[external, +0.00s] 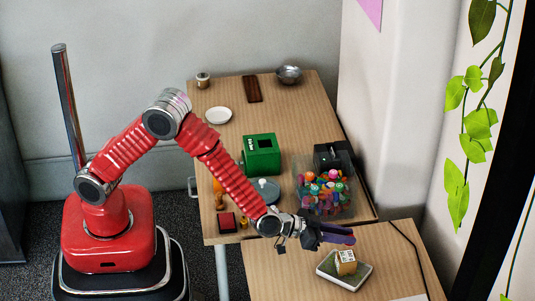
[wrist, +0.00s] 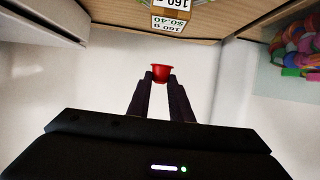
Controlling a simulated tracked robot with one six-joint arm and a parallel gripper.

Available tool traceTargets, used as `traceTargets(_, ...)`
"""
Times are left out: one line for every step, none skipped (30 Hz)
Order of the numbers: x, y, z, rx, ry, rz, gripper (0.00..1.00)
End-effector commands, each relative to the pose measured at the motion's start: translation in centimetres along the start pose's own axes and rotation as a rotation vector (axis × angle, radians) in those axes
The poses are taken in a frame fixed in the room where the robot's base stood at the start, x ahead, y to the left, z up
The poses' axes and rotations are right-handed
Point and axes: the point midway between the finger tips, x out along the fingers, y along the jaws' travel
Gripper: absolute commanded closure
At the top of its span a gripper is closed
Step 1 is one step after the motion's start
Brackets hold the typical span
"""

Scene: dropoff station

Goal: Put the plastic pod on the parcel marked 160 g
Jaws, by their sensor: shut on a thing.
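My gripper (wrist: 160,76) is shut on a small red plastic pod (wrist: 160,73), held between its fingertips in the wrist view. In the external view my gripper (external: 345,235) is above the smaller table, just above and left of the parcel; I cannot make out the pod there. The parcel (external: 346,262) is a small tan block with a white label, resting on a shallow green-and-white tray (external: 327,272). In the wrist view the parcel's label (wrist: 169,24), reading 160 g, shows at the top, apart from the pod.
A clear bin (external: 324,200) of colourful items stands on the larger table, behind my gripper. A green box (external: 262,154), a black device (external: 333,156), a white plate (external: 218,115) and a metal bowl (external: 289,74) also stand there. A dark cable (external: 408,241) crosses the smaller table's right side.

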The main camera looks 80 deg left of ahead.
Motion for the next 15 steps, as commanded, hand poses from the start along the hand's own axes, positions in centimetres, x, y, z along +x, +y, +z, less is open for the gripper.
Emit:
traceTargets(0.4, 0.0, 0.9, 0.002, -0.002, -0.001, 1.00)
traceTargets(0.5, 0.0, 1.3, 0.002, -0.002, -0.001, 1.00)
traceTargets(0.7, 0.0, 1.7, 0.001, -0.001, 0.000, 1.00)
traceTargets(0.8, 0.0, 1.9, 0.001, -0.001, 0.000, 1.00)
traceTargets(0.9, 0.0, 2.1, 0.001, -0.001, 0.000, 1.00)
traceTargets(0.9, 0.0, 2.3, 0.001, 0.000, -0.001, 1.00)
traceTargets(1.0, 0.0, 2.3, 0.000, 0.001, -0.001, 1.00)
traceTargets(1.0, 0.0, 2.3, 0.000, 0.001, -0.001, 1.00)
traceTargets(1.0, 0.0, 2.3, 0.000, 0.002, 0.000, 1.00)
traceTargets(1.0, 0.0, 2.3, 0.000, 0.002, 0.000, 1.00)
traceTargets(1.0, 0.0, 2.3, 0.000, 0.002, 0.000, 1.00)
traceTargets(1.0, 0.0, 2.3, 0.000, 0.001, 0.000, 1.00)
traceTargets(1.0, 0.0, 2.3, 0.000, 0.001, 0.000, 1.00)
traceTargets(1.0, 0.0, 2.3, 0.000, 0.001, 0.000, 1.00)
traceTargets(1.0, 0.0, 2.3, 0.000, 0.001, 0.000, 1.00)
